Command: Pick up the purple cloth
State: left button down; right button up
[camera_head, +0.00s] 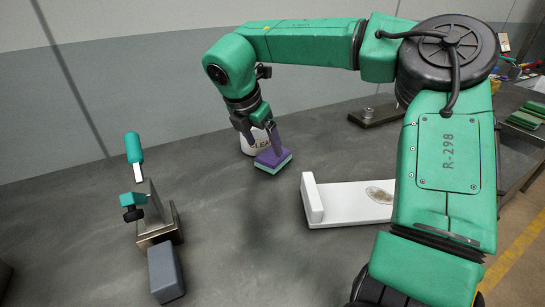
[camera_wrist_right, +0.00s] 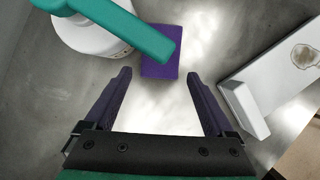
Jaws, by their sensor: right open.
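The purple cloth (camera_head: 270,158) is a small, flat block-like piece, purple on top with a pale green lower layer, lying on the grey bench. In the right wrist view the purple cloth (camera_wrist_right: 160,66) lies just beyond the fingertips, roughly centred between them. A teal bar crosses above part of it there. My right gripper (camera_head: 262,140) is open and points down at the cloth, its fingers overlapping it in the head view. In the wrist view the right gripper (camera_wrist_right: 158,76) has nothing between its fingers. My left gripper is not in view.
A white bottle (camera_head: 247,146) stands close behind the cloth; the teal bar (camera_wrist_right: 140,30) reaches from it. A white tray-like board (camera_head: 345,208) with a brown stain lies to the right. A metal clamp with teal handle (camera_head: 160,222) and a grey block (camera_head: 165,272) stand left.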

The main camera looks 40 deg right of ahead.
aim_at(269, 157)
jog(key=p+x, duration=0.1)
jog(key=x, duration=0.4)
jog(key=shift+f, duration=0.15)
jog(key=shift+w+d+f, duration=0.1)
jog(key=shift+d+f, duration=0.15)
jog(key=shift+f, duration=0.15)
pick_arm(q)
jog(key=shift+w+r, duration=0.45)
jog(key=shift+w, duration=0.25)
pick_arm(e)
jog(key=shift+r, duration=0.1)
jog(key=c, duration=1)
